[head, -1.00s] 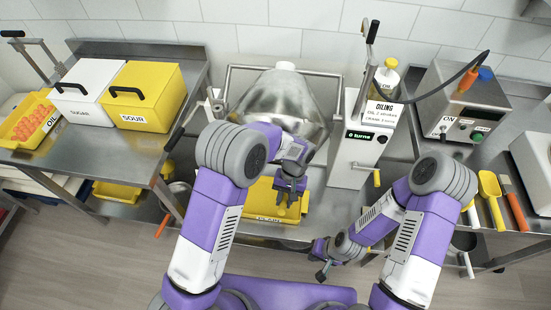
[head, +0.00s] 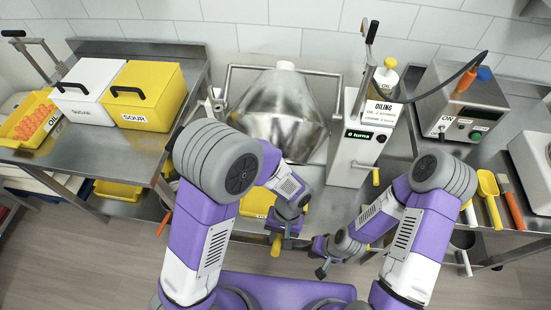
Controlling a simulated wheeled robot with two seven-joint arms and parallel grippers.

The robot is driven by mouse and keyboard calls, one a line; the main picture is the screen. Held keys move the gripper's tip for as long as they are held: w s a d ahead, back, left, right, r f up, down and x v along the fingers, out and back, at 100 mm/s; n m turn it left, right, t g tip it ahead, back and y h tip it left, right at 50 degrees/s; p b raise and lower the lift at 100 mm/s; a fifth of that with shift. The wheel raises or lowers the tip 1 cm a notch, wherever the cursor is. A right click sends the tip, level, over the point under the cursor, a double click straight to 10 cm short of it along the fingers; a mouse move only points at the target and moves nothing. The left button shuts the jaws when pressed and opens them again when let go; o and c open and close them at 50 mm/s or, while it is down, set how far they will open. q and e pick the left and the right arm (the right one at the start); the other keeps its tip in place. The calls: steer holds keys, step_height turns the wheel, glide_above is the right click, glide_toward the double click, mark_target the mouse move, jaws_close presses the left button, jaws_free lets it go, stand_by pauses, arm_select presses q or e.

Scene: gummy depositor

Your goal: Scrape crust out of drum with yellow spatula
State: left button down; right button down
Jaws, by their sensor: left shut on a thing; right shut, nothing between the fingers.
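No crust shows from this angle. My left gripper (head: 280,237) is in front of and below the drum, apart from it. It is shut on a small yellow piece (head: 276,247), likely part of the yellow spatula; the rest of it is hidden. My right gripper (head: 322,271) is shut and empty, low in front of the bench, right of the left gripper.
A yellow tray (head: 257,201) lies under the drum, partly hidden by my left arm. The oiling post (head: 352,150) with a crank stands right of the drum. A yellow scoop (head: 490,190) lies on the right bench. Sugar (head: 88,85) and sour (head: 143,95) bins stand left.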

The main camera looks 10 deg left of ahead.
arm_select(q)
steer(key=s+r, duration=0.1)
steer(key=s, duration=0.5)
steer(key=shift+s+a, duration=0.15)
steer(key=shift+s, duration=0.2)
steer(key=c, duration=1.6)
jaws_free()
jaws_close()
steer(key=shift+w, duration=0.1)
steer(key=shift+w, duration=0.15)
